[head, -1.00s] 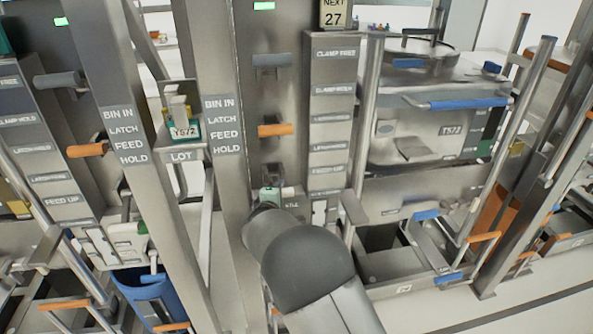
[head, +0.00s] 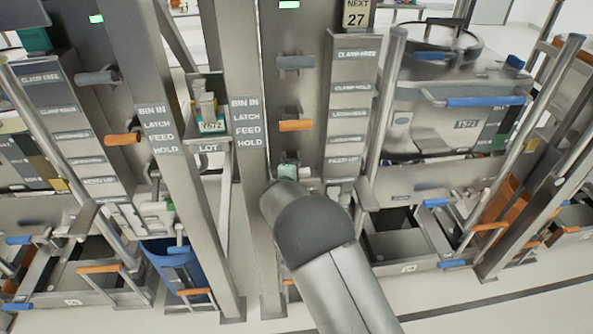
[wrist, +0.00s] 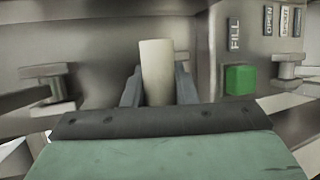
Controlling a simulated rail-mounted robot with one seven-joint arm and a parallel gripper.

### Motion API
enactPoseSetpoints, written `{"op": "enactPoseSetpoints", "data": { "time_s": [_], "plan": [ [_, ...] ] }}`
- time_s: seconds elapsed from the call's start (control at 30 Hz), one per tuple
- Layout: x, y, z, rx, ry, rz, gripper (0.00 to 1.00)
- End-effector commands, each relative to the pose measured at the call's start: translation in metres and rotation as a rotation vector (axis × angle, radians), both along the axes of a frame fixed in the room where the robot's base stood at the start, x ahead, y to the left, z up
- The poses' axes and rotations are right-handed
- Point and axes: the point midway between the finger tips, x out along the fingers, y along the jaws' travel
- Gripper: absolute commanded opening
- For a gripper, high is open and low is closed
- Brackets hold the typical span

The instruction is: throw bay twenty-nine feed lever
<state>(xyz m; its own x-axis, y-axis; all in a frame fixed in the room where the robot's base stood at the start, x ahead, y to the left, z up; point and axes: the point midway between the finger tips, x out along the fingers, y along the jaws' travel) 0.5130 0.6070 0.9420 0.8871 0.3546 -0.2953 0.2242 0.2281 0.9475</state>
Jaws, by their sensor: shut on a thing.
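In the wrist view my gripper (wrist: 158,88) is shut on a pale cylindrical handle (wrist: 157,62), with a dark finger on each side of it. No bay number twenty-nine is readable. The middle column bears a grey lever handle (head: 295,62) and an orange lever handle (head: 296,125) above my gripper. A label strip (head: 247,122) beside them reads BIN IN, LATCH, FEED, HOLD.
A sign (head: 356,14) reads NEXT 27. A bin marked TS72 (head: 440,125) stands right, with blue handles. A left column carries another grey (head: 97,77) and orange lever (head: 122,139). A green button (wrist: 239,79) beside a FILL label is right of the held handle.

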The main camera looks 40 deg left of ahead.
Motion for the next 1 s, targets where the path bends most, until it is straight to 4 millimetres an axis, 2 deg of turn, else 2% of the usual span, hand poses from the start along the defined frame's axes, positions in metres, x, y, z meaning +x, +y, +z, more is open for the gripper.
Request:
{"op": "enactPoseSetpoints", "data": {
  "time_s": [0.13, 0.17, 0.23, 0.53, 0.67, 0.77, 1.0],
  "plan": [
    [0.001, 0.001, 0.003, 0.004, -0.004, 0.0, 0.0],
    [0.001, 0.001, 0.003, 0.004, -0.004, 0.0, 0.28],
    [0.001, 0.001, 0.002, 0.003, -0.003, 0.0, 0.47],
    [-0.001, 0.0, 0.001, 0.002, -0.001, 0.0, 0.47],
    [-0.01, -0.003, 0.004, 0.002, 0.0, 0.001, 0.47],
    [-0.025, -0.009, 0.009, 0.002, -0.001, 0.003, 0.47],
    [-0.077, -0.03, 0.026, 0.005, -0.001, 0.002, 0.47]
  ]
}}
